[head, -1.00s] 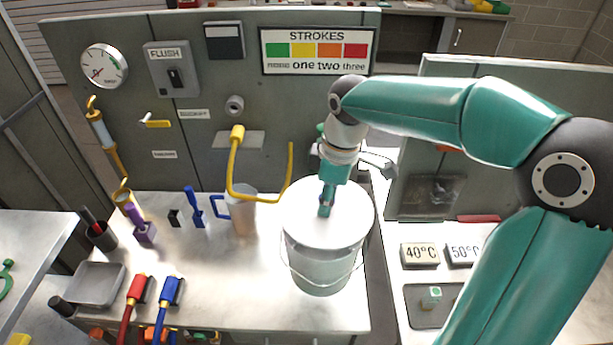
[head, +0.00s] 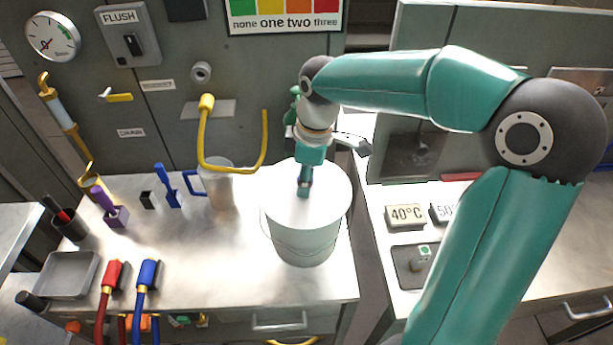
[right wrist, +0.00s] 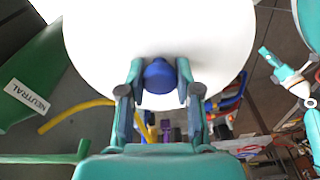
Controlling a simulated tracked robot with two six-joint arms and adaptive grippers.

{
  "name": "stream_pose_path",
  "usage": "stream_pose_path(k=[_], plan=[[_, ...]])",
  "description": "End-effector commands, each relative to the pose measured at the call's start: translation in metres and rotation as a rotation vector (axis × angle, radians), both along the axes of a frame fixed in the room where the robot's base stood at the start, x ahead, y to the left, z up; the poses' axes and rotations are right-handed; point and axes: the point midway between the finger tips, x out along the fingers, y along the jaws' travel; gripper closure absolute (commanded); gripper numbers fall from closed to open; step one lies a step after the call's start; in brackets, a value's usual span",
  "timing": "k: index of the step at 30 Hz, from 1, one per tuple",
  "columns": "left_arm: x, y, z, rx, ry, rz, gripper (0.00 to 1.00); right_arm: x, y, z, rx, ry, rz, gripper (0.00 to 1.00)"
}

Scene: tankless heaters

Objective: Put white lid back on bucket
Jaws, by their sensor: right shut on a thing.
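The white lid (head: 328,196) is level over the mouth of the pale bucket (head: 305,248) on the metal bench in the head view. Its edge looks flush with the bucket's rim, but I cannot tell whether it is fully seated. My right gripper (head: 304,190) points down at the lid's centre. In the right wrist view, the two fingers of my right gripper (right wrist: 159,85) are shut on the blue knob (right wrist: 158,76) of the white lid (right wrist: 160,30). The bucket is hidden under the lid there. My left gripper is not in the head view.
A clear jug (head: 219,188) with a blue handle stands left of the bucket, below a yellow hose (head: 205,145). A gap separates the right bench with the 40°C block (head: 405,214).

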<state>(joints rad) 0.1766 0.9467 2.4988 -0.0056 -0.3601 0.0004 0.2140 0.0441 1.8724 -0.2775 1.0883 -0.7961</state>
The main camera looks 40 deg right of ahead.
Motion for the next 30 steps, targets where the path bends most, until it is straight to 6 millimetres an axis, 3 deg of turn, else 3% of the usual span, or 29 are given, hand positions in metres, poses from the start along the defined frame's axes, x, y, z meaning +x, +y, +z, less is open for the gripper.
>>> stream_pose_path(k=[8,9,14,24,30], plan=[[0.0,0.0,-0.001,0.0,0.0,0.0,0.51,0.0,0.0,-0.001,0.0,0.0,0.0,1.0],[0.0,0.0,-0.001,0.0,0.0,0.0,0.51,0.0,0.0,-0.001,0.0,0.0,0.0,0.64],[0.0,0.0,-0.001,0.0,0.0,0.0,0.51,0.0,0.0,-0.001,0.0,0.0,0.0,0.38],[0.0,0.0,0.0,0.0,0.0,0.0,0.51,0.0,0.0,0.0,0.0,0.0,0.0,0.38],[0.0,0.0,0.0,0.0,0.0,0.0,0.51,-0.001,-0.001,0.016,0.0,-0.003,0.0,0.38]])
